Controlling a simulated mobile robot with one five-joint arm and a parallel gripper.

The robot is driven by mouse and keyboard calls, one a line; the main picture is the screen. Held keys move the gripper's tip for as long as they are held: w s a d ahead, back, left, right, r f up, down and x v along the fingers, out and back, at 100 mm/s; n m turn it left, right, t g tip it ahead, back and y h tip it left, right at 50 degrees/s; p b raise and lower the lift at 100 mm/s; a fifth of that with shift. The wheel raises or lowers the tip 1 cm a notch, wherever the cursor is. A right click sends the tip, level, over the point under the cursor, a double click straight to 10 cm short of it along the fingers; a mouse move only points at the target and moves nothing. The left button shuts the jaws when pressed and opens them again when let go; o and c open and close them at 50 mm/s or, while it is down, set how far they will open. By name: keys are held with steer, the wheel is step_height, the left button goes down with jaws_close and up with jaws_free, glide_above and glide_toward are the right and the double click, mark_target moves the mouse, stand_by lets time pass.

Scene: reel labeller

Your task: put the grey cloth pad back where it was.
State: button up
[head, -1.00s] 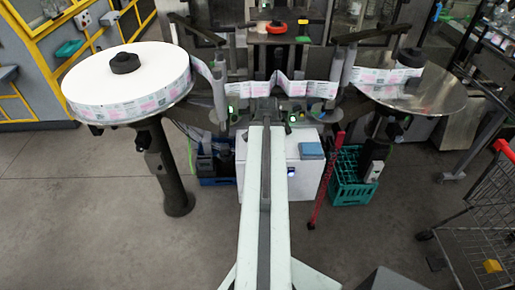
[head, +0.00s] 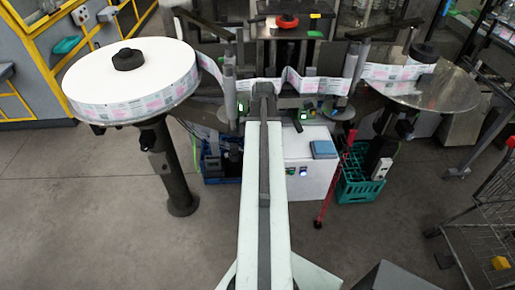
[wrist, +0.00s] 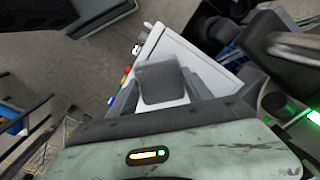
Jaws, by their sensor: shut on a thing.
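The grey cloth pad (wrist: 163,83) is a small, dark grey square in the wrist view. My gripper (wrist: 163,92) is shut on it, with a finger on either side. The white cabinet (wrist: 185,65) lies beyond and below the pad, apart from it as far as I can tell. In the head view my arm reaches forward over the left side of the white cabinet (head: 308,178). Its far end is near the label web, and the pad and fingertips are hidden there.
A green crate (head: 360,186) and red stand (head: 325,200) are at right. The big label reel (head: 130,85) is at left, the steel disc (head: 440,95) at right. A wire cart (head: 480,215) stands at far right.

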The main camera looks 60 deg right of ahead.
step_height(320, 180, down, 4)
steer(key=b, duration=0.2)
steer(key=shift+w+r+b, duration=0.1)
steer(key=shift+r+b, duration=0.15)
steer(key=shift+b, duration=0.1)
steer(key=shift+a+r, duration=0.1)
steer(key=shift+r, duration=0.05)
steer(key=shift+c, duration=0.7)
steer(key=shift+w, duration=0.15)
steer(key=o, duration=1.3)
step_height(320, 180, up, 12)
steer(key=p, duration=1.2)
steer(key=shift+r+p, duration=0.15)
steer(key=shift+p, duration=0.15)
